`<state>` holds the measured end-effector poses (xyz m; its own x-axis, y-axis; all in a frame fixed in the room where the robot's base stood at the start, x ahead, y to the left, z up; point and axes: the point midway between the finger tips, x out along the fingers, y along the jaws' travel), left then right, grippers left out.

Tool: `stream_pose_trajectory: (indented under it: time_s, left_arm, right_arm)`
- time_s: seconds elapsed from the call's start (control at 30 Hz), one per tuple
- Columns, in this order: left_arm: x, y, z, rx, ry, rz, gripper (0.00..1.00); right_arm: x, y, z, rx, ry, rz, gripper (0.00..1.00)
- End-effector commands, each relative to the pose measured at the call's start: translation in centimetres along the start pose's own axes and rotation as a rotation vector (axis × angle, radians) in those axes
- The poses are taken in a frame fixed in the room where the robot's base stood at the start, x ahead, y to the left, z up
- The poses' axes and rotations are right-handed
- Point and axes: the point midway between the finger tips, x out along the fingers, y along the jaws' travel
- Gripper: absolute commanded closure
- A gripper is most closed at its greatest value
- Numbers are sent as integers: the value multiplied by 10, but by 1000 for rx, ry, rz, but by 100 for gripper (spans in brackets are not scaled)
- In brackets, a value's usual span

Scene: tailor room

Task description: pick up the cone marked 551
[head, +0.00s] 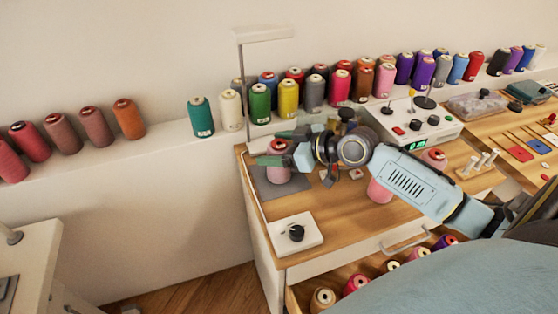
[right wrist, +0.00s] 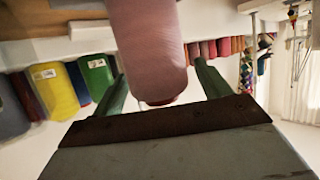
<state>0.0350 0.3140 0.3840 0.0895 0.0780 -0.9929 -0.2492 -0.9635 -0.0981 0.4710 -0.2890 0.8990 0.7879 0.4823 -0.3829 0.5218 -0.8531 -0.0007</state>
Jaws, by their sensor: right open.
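A pink cone (head: 278,175) stands on a grey pad at the left end of the wooden table. Its label does not show, so I cannot read a number on it. My right gripper (head: 279,147) is at the cone's upper part, coming from the right. In the right wrist view the pink cone (right wrist: 150,45) shows between the two green fingers of the open gripper (right wrist: 163,88), with visible gaps on both sides. My left gripper is not in view.
A lamp post (head: 243,90) rises behind the pad (head: 262,186). A white box with a black knob (head: 312,238) sits in front. Another pink cone (head: 380,189) stands under my right arm. Many cones line the ledge behind (head: 165,133). An open drawer of cones is below.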

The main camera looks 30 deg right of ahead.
Motion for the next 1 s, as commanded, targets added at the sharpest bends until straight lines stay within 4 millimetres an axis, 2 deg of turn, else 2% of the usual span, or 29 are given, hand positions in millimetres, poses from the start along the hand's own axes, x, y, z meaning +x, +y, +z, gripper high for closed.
stream_pose_trajectory:
  time_s: [0.1,0.37,0.47,0.8,1.0]
  left_arm:
    - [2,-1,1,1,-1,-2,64]
    - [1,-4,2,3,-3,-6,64]
    - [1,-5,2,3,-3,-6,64]
    - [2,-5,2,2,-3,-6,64]
    - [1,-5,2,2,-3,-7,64]
  right_arm:
    - [11,0,0,0,1,1,24]
    - [13,0,0,-2,-1,0,24]
    - [13,0,0,-1,-1,0,34]
    - [12,0,-1,-2,1,1,79]
    - [12,0,-1,-2,1,1,80]
